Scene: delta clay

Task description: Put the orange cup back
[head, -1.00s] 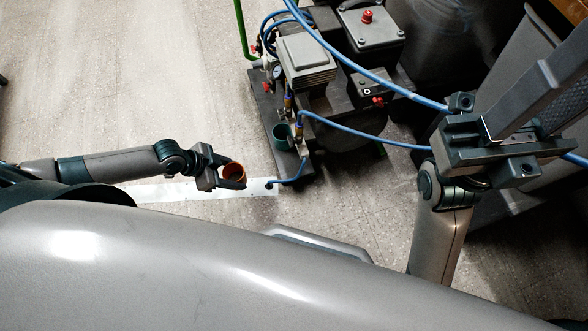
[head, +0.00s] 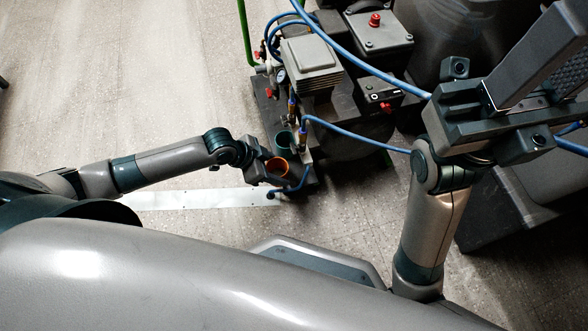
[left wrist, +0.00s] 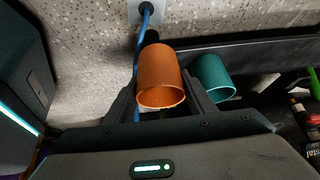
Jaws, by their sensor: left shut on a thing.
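The orange cup (head: 278,168) is held in my left gripper (head: 274,171), beside the near left edge of the dark machine base. In the left wrist view the orange cup (left wrist: 160,72) sits between the two fingers, its open rim towards the camera. A teal cup (head: 284,141) stands just beyond it on the machine base. The teal cup also shows in the left wrist view (left wrist: 212,78), right of the orange cup and apart from it or only overlapping in view; I cannot tell which. My right gripper (head: 510,105) is large at the right, its jaws unclear.
The dark machine base (head: 268,115) carries a grey motor block (head: 312,62), valves and a grey box (head: 378,30). Blue hoses (head: 350,130) loop over it, one close to the orange cup. A pale strip (head: 215,199) lies on the floor. The floor at the left is clear.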

